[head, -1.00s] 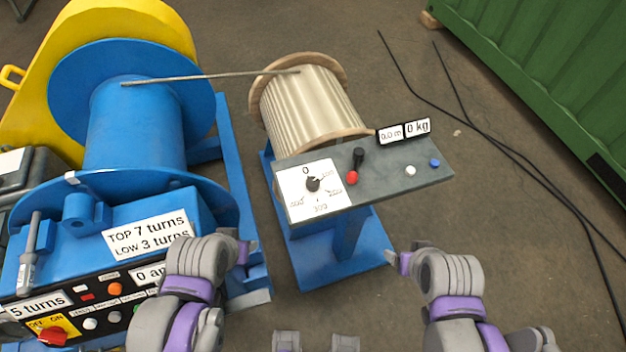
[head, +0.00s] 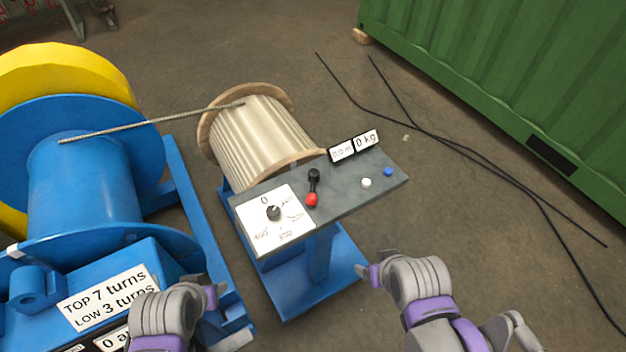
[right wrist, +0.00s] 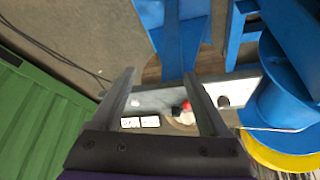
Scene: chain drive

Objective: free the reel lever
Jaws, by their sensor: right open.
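The reel lever (head: 313,186) is a short dark lever with a black end and a red knob (head: 311,200), on the grey control panel (head: 345,195) in front of the wooden reel (head: 255,130). In the right wrist view the red knob (right wrist: 186,105) shows between my fingers in the picture. My right gripper (right wrist: 160,75) is open and empty. In the head view my right gripper (head: 368,275) is right of and nearer than the panel, apart from the lever. My left gripper (head: 215,292) is beside the blue winch; its fingers are mostly hidden.
The panel also carries a dial (head: 273,212), a white button (head: 366,183), a blue button (head: 388,172) and displays (head: 355,146). A rope (head: 150,122) spans from the blue winch (head: 75,190) to the reel. Black cables (head: 440,135) lie on the floor by a green container (head: 520,80).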

